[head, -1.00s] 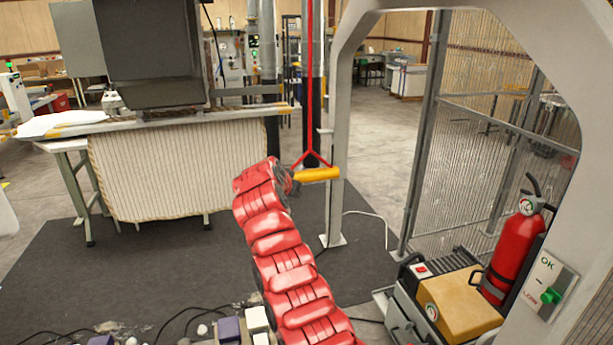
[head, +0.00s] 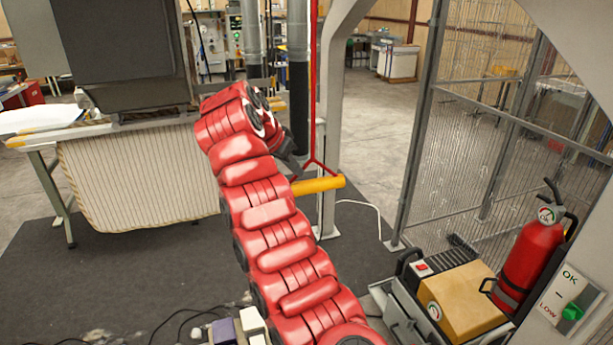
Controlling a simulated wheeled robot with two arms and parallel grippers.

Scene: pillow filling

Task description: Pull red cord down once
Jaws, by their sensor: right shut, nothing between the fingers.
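The red cord (head: 313,80) hangs down at the middle of the head view. It splits into a small triangle that carries a horizontal yellow handle (head: 321,185). My right arm, red and segmented, rises from the bottom of the picture. My right gripper (head: 291,163) is mostly hidden behind its wrist; the dark part that shows is just above the handle's left end, by the left strand of the triangle. It is shut and holds nothing. I cannot tell whether it touches the cord. The handle's left end is partly covered by my arm. My left gripper is not in view.
A white frame post (head: 330,120) stands right behind the cord, with a wire mesh fence (head: 480,130) beyond it. A fire extinguisher (head: 530,255) and a tan box (head: 457,302) stand at the right. A table with a ribbed cloth (head: 135,180) is at the left.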

